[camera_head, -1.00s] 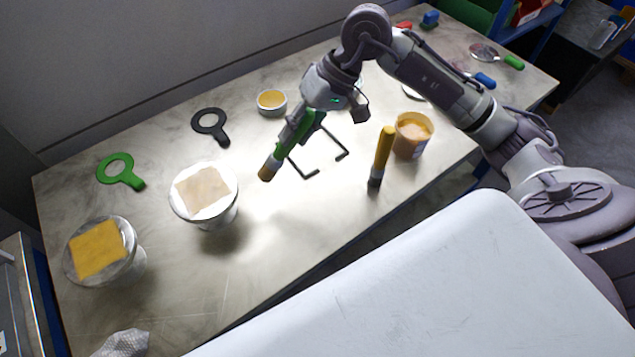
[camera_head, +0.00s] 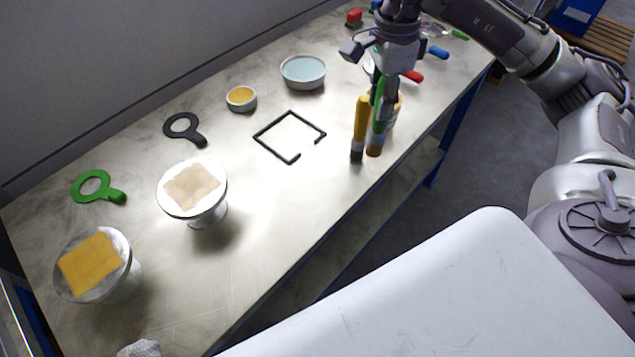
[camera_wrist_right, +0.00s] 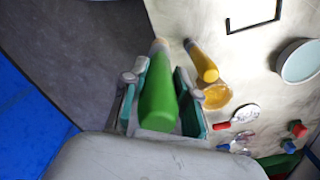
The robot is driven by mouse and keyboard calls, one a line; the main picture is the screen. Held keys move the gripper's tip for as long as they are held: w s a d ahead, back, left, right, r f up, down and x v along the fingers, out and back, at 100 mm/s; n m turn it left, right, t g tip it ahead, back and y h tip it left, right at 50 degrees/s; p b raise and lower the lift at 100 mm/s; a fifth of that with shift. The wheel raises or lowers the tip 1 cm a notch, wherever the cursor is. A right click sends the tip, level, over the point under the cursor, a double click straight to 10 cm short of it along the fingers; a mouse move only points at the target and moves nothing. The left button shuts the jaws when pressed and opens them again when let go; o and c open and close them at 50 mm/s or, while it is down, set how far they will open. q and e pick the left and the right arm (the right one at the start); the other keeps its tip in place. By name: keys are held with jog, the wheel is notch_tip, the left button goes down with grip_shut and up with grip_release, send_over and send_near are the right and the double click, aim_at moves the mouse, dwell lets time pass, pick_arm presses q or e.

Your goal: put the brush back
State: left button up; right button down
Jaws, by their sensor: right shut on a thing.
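The green-handled brush (camera_head: 379,112) is upright in my right gripper (camera_head: 380,86), bristle end down, near the table's front edge. Its green handle (camera_wrist_right: 158,98) lies between the finger pads of my right gripper (camera_wrist_right: 162,104) in the wrist view. A yellow-handled brush (camera_head: 360,125) stands upright just left of it; this brush also shows in the wrist view (camera_wrist_right: 202,62). I cannot tell whether the green brush's lower end touches the table. A jar with orange-yellow contents (camera_head: 398,104) is mostly hidden behind the green brush; it also shows in the wrist view (camera_wrist_right: 217,96). My left gripper is out of view.
A black square frame (camera_head: 265,146) lies mid-table. Behind it are a blue-filled bowl (camera_head: 303,72) and a small yellow-filled bowl (camera_head: 241,98).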

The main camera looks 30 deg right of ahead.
jog(key=w+a+f+p, duration=0.3)
jog(key=a+f+p, duration=0.2)
jog(key=a+f, duration=0.5)
jog(key=shift+a+f, duration=0.4)
jog(key=shift+a, duration=0.05)
jog(key=shift+w, duration=0.1)
jog(key=shift+f, duration=0.15)
jog(key=c, duration=0.9)
grip_release()
